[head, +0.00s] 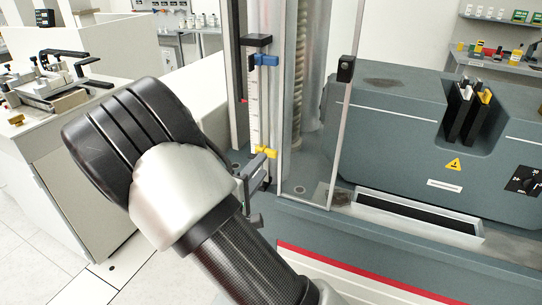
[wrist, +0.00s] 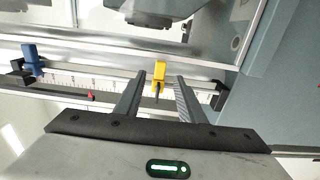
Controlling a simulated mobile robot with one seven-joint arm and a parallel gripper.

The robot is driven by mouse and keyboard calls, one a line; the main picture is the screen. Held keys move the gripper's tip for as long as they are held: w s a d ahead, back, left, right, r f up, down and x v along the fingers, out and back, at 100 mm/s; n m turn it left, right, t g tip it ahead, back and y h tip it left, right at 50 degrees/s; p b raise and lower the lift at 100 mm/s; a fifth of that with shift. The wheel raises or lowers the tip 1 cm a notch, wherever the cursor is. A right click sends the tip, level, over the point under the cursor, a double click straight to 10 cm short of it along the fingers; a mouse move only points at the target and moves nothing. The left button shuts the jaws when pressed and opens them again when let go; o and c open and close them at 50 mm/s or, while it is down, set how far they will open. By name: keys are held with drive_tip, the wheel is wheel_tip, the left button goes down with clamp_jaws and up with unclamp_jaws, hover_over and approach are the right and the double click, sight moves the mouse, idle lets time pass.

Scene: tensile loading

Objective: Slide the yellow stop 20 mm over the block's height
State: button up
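The yellow stop (head: 266,152) sits low on an upright scale rail (head: 254,112) in the head view. It also shows in the wrist view (wrist: 158,71), where the rail lies sideways. My gripper (wrist: 160,77) is open, with the stop between its two fingertips. In the head view my gripper (head: 259,178) is beside the lower rail, partly hidden by my wrist. A blue stop (head: 266,60) sits higher on the rail. I cannot tell which part is the block.
A black end piece (head: 256,40) caps the rail. A small red pointer (wrist: 91,96) lies along the scale. A clear guard panel (head: 325,130) stands right of the rail, with the grey machine body (head: 400,120) beyond. A white bench with a fixture (head: 50,80) is at left.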

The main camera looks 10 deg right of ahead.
sight(270, 156)
drive_tip(key=x, duration=0.8)
drive_tip(key=shift+b, duration=0.3)
drive_tip(key=shift+c, duration=0.2)
clamp_jaws()
drive_tip(key=shift+f, duration=0.15)
